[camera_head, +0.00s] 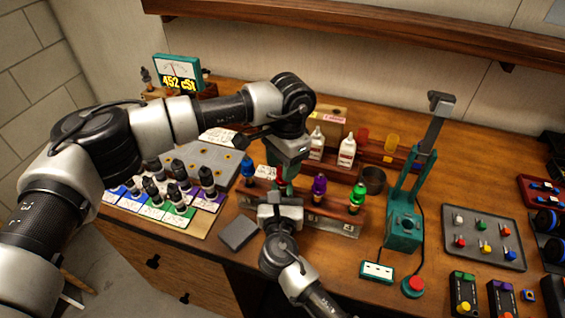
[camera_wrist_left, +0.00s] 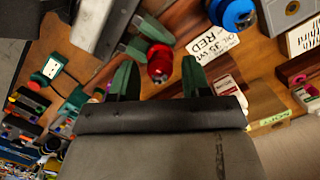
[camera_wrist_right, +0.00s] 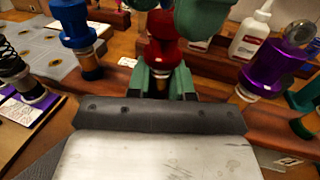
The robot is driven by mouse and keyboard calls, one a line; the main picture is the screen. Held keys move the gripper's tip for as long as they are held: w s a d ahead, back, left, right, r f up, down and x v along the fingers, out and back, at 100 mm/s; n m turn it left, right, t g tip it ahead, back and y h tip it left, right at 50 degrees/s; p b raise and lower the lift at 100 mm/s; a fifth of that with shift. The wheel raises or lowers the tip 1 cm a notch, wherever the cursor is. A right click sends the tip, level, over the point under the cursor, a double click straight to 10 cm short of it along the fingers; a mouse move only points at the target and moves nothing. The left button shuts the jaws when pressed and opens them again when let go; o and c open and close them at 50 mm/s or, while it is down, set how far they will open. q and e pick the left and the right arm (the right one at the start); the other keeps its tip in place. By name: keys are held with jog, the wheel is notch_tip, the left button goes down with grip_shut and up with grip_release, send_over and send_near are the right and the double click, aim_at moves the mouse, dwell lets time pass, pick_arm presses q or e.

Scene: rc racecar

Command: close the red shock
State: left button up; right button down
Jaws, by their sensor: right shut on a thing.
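The red shock (camera_wrist_right: 164,48) stands upright in the wooden rack (camera_head: 330,222), between the blue shock (camera_head: 247,166) and the purple shock (camera_head: 319,185). My right gripper (camera_wrist_right: 162,82) is shut on its lower body. My left gripper (camera_wrist_left: 160,80) is above, pointing down, with its fingers apart; the red top shows between and slightly beyond them in the left wrist view. Its green fingers also show at the top of the right wrist view (camera_wrist_right: 172,12). I cannot tell whether they touch the shock. In the head view both grippers hide most of the red shock.
The green shock (camera_head: 358,196) stands at the rack's right end. White bottles (camera_head: 347,151) and a dark cup (camera_head: 373,180) are behind. A green press (camera_head: 404,225) stands to the right. Several black shocks (camera_head: 176,180) stand at left. A grey block (camera_head: 238,233) lies in front.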

pick_arm(q)
jog(key=shift+o, duration=0.2)
jog(key=shift+r, duration=0.1)
jog(key=shift+r, duration=2.15)
jog(key=shift+c, duration=0.4)
